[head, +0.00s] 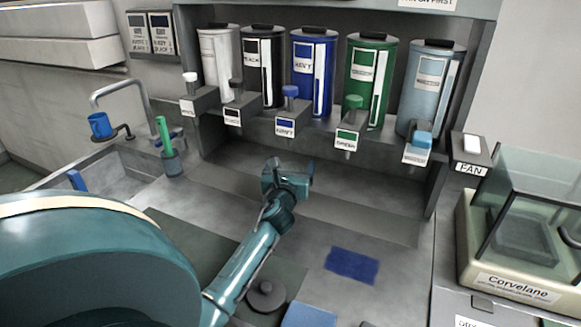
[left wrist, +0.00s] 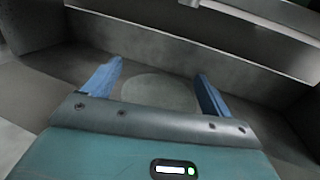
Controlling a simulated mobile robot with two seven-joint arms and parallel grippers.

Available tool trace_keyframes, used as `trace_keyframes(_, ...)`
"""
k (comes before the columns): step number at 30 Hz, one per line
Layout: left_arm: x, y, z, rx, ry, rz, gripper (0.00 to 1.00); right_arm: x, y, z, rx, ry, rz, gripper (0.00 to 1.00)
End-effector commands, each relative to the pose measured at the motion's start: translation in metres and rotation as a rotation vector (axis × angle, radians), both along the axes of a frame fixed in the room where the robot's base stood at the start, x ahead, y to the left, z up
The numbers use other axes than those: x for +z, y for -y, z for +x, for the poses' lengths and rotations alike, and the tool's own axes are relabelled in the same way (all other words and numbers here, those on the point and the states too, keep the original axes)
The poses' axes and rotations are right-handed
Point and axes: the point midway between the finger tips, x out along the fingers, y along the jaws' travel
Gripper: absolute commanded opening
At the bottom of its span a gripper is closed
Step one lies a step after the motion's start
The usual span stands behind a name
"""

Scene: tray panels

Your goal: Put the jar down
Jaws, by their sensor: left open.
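My left gripper (head: 289,168) is in the middle of the head view, over the grey ledge (head: 235,182) below the dispensers. Its two blue fingers stand apart in the left wrist view (left wrist: 158,70), with nothing gripped between them. A pale round patch (left wrist: 160,90) shows on the grey surface beyond and between the fingers. I cannot tell whether it is a flat mark or the top of something. I cannot make out a jar in either view. My right gripper is not in view.
White, black, navy (head: 313,75), green (head: 370,80) and light blue dispensers line the back shelf. A sink (head: 110,172) with a tap is at left, a glass-sided scale (head: 520,220) at right. A dark lid-like disc (head: 265,297) and blue mat (head: 352,265) lie in front.

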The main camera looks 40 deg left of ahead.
Motion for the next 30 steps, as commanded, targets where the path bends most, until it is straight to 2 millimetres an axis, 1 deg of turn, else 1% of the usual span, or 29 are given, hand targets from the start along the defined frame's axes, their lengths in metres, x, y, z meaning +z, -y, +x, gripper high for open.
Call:
trace_keyframes(2, 0.004, 0.000, 0.000, 0.000, 0.001, 0.000, 0.85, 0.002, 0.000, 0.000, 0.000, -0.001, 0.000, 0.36)
trace_keyframes(5, 0.002, 0.005, -0.007, -0.001, 0.000, 0.000, 0.85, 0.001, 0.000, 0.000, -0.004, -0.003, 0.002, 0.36)
trace_keyframes(8, 0.002, 0.015, -0.022, -0.002, -0.001, 0.000, 0.85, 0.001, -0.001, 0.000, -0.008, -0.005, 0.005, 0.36)
trace_keyframes(15, 0.001, 0.043, -0.067, -0.002, -0.002, -0.001, 0.85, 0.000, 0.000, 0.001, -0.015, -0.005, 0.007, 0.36)
trace_keyframes(18, 0.002, 0.052, -0.082, 0.000, 0.000, -0.001, 0.85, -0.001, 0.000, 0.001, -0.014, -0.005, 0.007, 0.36)
trace_keyframes(21, 0.002, 0.059, -0.093, 0.000, 0.000, 0.000, 0.85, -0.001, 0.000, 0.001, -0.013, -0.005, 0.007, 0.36)
trace_keyframes(25, 0.003, 0.064, -0.100, 0.001, 0.001, 0.000, 0.85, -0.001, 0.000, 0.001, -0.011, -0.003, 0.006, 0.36)
trace_keyframes(30, 0.003, 0.065, -0.102, 0.001, 0.001, -0.001, 0.85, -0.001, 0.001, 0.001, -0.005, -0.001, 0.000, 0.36)
